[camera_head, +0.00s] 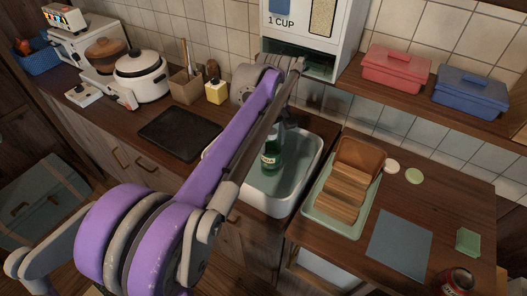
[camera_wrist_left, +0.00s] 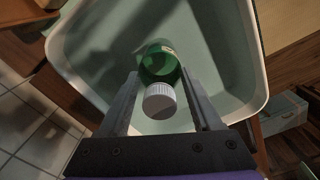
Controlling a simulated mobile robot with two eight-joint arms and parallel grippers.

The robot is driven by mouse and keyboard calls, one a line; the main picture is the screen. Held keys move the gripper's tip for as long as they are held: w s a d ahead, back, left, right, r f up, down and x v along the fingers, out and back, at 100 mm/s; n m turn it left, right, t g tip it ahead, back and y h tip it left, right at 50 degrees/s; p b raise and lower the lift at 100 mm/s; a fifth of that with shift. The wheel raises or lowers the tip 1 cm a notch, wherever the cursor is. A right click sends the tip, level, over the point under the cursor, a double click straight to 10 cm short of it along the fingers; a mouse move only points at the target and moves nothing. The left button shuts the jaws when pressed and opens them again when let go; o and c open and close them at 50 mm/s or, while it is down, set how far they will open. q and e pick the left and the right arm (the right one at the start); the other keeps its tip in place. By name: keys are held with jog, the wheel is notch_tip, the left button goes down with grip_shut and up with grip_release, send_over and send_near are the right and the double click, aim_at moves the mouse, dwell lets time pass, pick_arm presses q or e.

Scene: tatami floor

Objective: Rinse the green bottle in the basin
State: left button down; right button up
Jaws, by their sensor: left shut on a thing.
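The green bottle (camera_head: 270,156) is inside the white basin (camera_head: 314,166) in the head view, roughly upright with a pale label. In the left wrist view the bottle (camera_wrist_left: 160,62) shows its white cap (camera_wrist_left: 160,101) toward the camera. My left gripper (camera_wrist_left: 160,92) is shut on the bottle near its cap, one finger on each side. In the head view my purple left arm crosses in front of the basin's left part and hides some of it. Whether the bottle touches the basin's bottom cannot be told. My right gripper is not in view.
A green tray (camera_head: 316,226) with a wooden rack stands right of the basin. A dark board (camera_head: 178,135) lies to its left. A blue-grey mat (camera_head: 398,243) and a can (camera_head: 456,281) are at the right.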

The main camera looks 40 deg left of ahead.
pick_arm(q)
jog(key=shift+a, duration=0.1)
jog(key=shift+s+a+p, duration=0.15)
jog(key=shift+a+p, duration=0.05)
jog(key=shift+a, duration=1)
jog(key=shift+s+a+p, duration=0.1)
jog(key=shift+a+p, duration=0.1)
jog(key=shift+a, duration=1)
jog(key=shift+w+d, duration=0.15)
jog(key=shift+d, duration=1.1)
jog(key=shift+w+d, duration=0.1)
jog(key=shift+d, duration=1.15)
jog(key=a, duration=0.3)
jog(key=a+p, duration=0.1)
jog(key=a, duration=0.1)
jog(key=shift+s, duration=0.25)
jog(key=shift+d, duration=0.1)
